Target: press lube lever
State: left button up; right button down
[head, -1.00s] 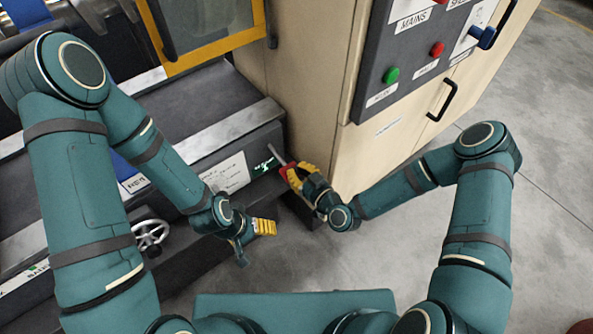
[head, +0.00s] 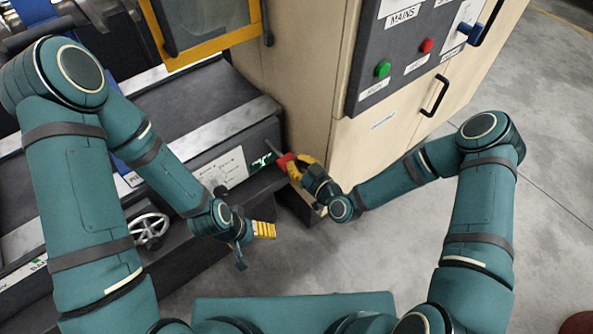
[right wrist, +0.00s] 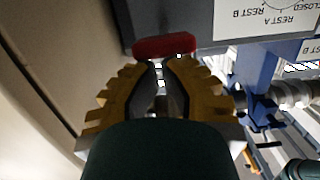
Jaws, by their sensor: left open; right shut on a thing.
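The lube lever is a short metal rod with a red grip (head: 284,160), sticking out from the dark machine front beside a small green label (head: 261,161). My right gripper (head: 296,166) is shut on the red grip, its yellow fingers covering part of it. In the right wrist view the red grip (right wrist: 165,45) lies across the fingertips of the right gripper (right wrist: 160,66), at the dark machine's edge. My left gripper (head: 256,232) is open and empty, in front of the machine and well away from the lever.
A beige cabinet (head: 300,90) stands close to the right of the lever, with a green button (head: 382,69) and a red button (head: 426,45) on its panel. A handwheel (head: 149,229) is at lower left.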

pick_arm(q)
jog(key=shift+s+r, duration=0.35)
pick_arm(e)
jog(key=f+v, duration=0.1)
jog(key=v, duration=0.9)
jog(key=shift+f, duration=0.65)
jog(key=shift+s+d, duration=0.1)
pick_arm(q)
grip_shut()
dwell(0.3)
